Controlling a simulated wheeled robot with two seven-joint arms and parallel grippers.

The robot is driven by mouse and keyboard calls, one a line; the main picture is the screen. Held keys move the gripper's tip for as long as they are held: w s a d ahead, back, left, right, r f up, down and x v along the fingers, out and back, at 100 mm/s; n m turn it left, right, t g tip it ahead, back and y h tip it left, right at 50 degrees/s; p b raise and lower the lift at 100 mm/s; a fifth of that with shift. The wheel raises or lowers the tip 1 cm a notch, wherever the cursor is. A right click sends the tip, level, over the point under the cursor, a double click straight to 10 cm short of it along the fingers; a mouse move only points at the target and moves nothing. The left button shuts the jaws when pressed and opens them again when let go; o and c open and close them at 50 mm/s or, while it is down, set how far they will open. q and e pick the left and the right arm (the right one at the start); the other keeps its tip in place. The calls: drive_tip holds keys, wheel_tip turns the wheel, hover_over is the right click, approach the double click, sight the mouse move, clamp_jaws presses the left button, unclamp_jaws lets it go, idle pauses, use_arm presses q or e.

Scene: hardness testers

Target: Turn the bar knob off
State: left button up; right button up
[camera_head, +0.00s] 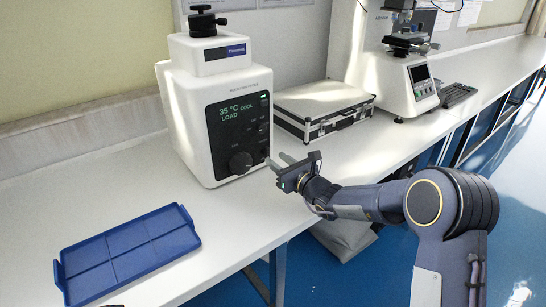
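My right gripper (277,160) is just right of the knob, in front of the machine's lower right corner. Its two fingers are apart with nothing between them, and it appears clear of the knob. My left gripper is not in view.
A blue divided tray (128,252) lies on the bench at the front left. A silver case (323,106) lies behind my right gripper. A white microscope-like tester (396,75) and a keyboard (456,94) stand farther right. The white bench (230,220) is clear before the machine.

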sight(268, 153)
drive_tip(key=shift+x, duration=1.95)
clamp_jaws()
